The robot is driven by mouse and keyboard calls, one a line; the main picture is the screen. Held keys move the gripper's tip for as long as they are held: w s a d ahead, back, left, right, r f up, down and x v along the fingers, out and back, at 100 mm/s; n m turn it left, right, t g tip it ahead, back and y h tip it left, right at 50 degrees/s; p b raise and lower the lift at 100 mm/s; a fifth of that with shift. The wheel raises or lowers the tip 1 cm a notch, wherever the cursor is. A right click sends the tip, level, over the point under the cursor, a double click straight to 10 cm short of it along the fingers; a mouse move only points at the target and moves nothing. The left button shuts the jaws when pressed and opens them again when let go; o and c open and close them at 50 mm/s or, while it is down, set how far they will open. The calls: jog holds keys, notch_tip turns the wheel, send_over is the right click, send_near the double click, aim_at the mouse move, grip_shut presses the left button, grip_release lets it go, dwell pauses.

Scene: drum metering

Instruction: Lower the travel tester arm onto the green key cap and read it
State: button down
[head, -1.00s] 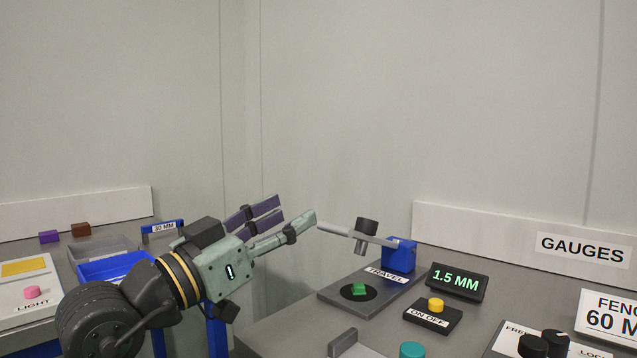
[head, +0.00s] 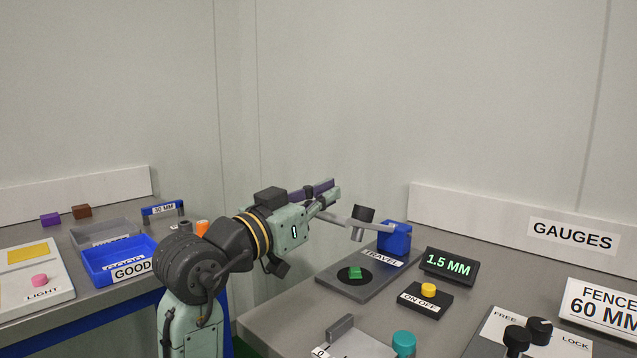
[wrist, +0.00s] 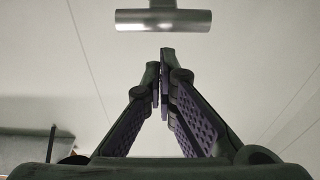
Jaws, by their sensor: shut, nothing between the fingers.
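The travel tester stands on the gauge bench, with a grey base plate (head: 335,283), a blue hinge block (head: 394,238) and a raised grey arm (head: 350,221) carrying a dark cylinder (head: 362,223). The green key cap (head: 355,273) sits on the black disc below, clear of the arm. The display (head: 448,267) reads 1.5 MM. My gripper (head: 335,192) is shut and empty by the arm's free left end. In the wrist view, a grey crossbar (wrist: 163,20) lies just beyond my gripper tips (wrist: 161,72), with a visible gap. Contact cannot be told in the head view.
A yellow ON/OFF button (head: 428,289) is in front of the display. A teal knob (head: 404,344) and black knobs (head: 539,330) stand nearer. The blue GOOD tray (head: 118,262) is on the left table. The wall behind the tester is bare.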

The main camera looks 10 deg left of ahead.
aim_at(334, 223)
jog(key=shift+s+f, duration=0.15)
jog(key=shift+f, duration=0.45)
jog(key=f+b, duration=0.2)
jog(key=s+f+t+h+b, duration=0.1)
jog(key=b, duration=0.2)
jog(key=a+f+t+b, duration=0.1)
jog(key=f+b, duration=0.1)
jog(key=shift+s+a+f+b, duration=0.1)
jog(key=shift+s+f+b, duration=0.25)
jog(key=shift+b, duration=0.05)
jog(key=shift+r, duration=0.15)
